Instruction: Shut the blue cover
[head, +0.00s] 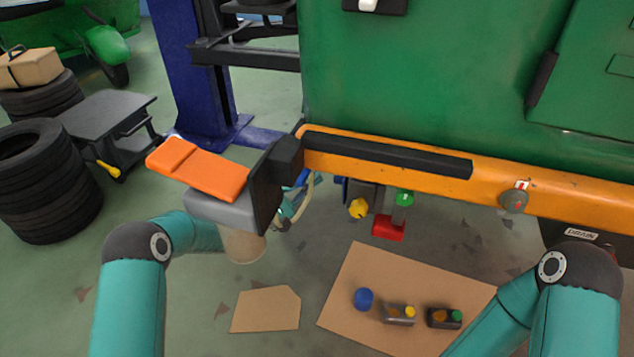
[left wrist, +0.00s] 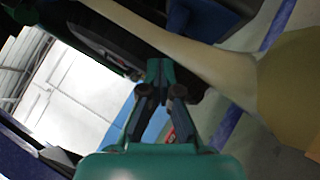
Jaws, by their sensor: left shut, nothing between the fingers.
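A small blue piece (head: 301,178) shows just under the left end of the orange beam, mostly hidden. I cannot tell whether it is the blue cover or how far it stands open. My left gripper (head: 293,204) is next to it, partly hidden behind the grey box with the orange top. In the left wrist view my left gripper (left wrist: 166,75) is shut and empty. A blue surface (left wrist: 155,126) with a red and white mark lies behind its fingers; I cannot tell whether they touch it. My right gripper is out of view.
The orange beam (head: 420,172) runs below the green body (head: 420,75). The grey box (head: 222,208) with its orange top (head: 197,168) stands close to my left arm. A cardboard sheet (head: 345,275) on the floor holds a blue cap (head: 363,298) and two small containers. Tyres (head: 45,185) stand at left.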

